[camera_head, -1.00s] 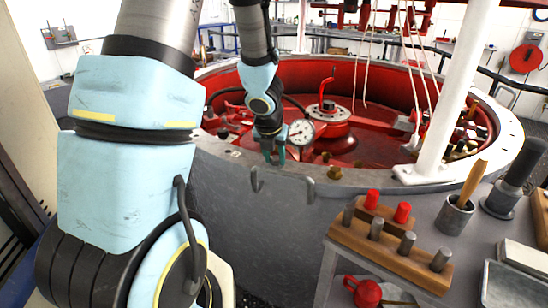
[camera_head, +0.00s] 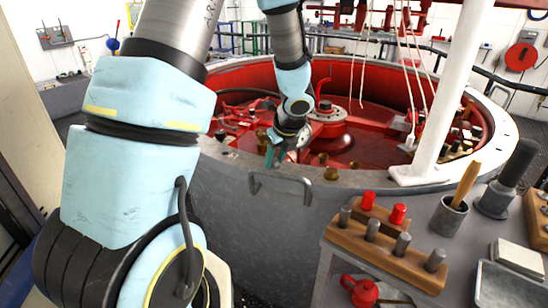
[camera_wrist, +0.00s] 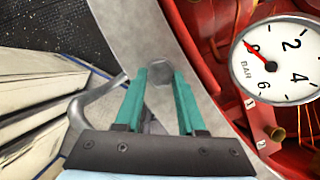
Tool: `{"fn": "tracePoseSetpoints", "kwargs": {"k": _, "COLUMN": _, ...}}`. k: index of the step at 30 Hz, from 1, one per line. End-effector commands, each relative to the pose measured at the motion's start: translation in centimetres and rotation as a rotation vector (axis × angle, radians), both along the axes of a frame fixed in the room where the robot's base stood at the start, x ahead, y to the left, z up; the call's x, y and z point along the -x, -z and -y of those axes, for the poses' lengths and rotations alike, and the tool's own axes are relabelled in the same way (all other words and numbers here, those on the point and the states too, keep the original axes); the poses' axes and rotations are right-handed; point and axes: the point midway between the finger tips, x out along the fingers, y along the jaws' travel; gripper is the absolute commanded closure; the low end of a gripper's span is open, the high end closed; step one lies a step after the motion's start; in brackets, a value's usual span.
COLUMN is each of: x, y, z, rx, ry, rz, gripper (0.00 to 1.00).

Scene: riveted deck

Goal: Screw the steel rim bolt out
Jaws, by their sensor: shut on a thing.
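The steel rim bolt (camera_wrist: 160,98), a grey hexagonal head, sits on the pale metal rim (camera_wrist: 148,30) in the wrist view. My gripper (camera_wrist: 161,74) has its two teal fingers shut on the bolt, one on each side of it. In the head view my gripper (camera_head: 273,157) is tilted over the near rim of the large red-lined vessel (camera_head: 222,157). The bolt cannot be made out there, behind the fingers. Whether the bolt has risen from the rim cannot be told.
A pressure gauge (camera_wrist: 275,60) is close to the right of my fingers. A bent grey handle (camera_head: 285,180) juts from the vessel's outer wall. A white post (camera_head: 447,95) and a wooden peg block (camera_head: 386,250) stand to the right.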

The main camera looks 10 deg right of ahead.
Motion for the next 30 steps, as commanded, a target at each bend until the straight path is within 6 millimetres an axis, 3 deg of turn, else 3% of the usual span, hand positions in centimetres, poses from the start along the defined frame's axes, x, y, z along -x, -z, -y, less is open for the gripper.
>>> {"fn": "tracePoseSetpoints", "kwargs": {"k": 15, "x": -0.12, "y": 0.28, "z": 0.14, "rx": -0.004, "ry": -0.356, "rz": -0.004, "gripper": 1.0}}
{"fn": "tracePoseSetpoints", "kwargs": {"k": 30, "x": -0.15, "y": 0.31, "z": 0.14, "rx": -0.005, "ry": -0.434, "rz": -0.005, "gripper": 1.0}}
